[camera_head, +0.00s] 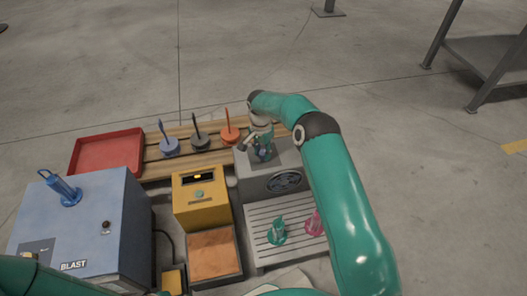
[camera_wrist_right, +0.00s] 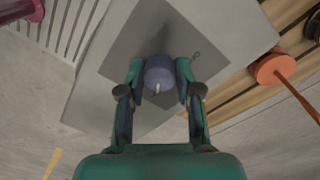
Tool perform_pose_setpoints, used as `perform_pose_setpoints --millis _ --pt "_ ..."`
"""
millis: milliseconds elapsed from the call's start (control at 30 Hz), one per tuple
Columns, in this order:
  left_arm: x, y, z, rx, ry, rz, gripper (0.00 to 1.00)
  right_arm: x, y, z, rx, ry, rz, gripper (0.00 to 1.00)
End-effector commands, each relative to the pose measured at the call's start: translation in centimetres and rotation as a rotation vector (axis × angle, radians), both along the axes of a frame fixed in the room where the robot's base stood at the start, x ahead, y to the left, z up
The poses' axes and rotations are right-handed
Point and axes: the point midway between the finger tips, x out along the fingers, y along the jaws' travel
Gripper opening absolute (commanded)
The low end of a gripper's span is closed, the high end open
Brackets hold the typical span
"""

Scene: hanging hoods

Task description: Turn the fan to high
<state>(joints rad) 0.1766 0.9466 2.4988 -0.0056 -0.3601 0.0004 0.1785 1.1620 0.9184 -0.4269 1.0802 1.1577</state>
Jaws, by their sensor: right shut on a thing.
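The fan unit is a grey box (camera_head: 245,181) with a round dark fan grille (camera_head: 286,182) on its front, in the middle of the head view. My right gripper (camera_head: 263,152) reaches down onto the top of this box. In the right wrist view my right gripper (camera_wrist_right: 160,82) has its two fingers on either side of a round blue-grey knob (camera_wrist_right: 160,70) with a small pale mark, and is shut on it. The knob's marked settings cannot be read. My left gripper is out of view.
A yellow box (camera_head: 203,202) and blue blast cabinet (camera_head: 75,235) stand left. Behind are a red tray (camera_head: 107,153) and a slatted wooden rack (camera_head: 185,130) with several handled pieces. A slatted grey tray (camera_head: 262,213) in front holds green (camera_head: 278,232) and pink (camera_head: 314,223) pieces.

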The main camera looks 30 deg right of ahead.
Motion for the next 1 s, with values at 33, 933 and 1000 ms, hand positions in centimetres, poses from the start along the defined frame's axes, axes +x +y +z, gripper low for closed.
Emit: perform_pose_setpoints --millis 33,933,1000 --pt "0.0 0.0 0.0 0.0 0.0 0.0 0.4 -0.1 -0.1 0.0 -0.001 0.002 -0.003 0.0" --pt "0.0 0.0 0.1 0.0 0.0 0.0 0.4 0.3 0.0 3.9 -0.002 -0.003 0.0 0.59" --pt "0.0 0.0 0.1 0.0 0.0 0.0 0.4 0.3 0.1 5.4 -0.002 -0.004 0.001 0.59"
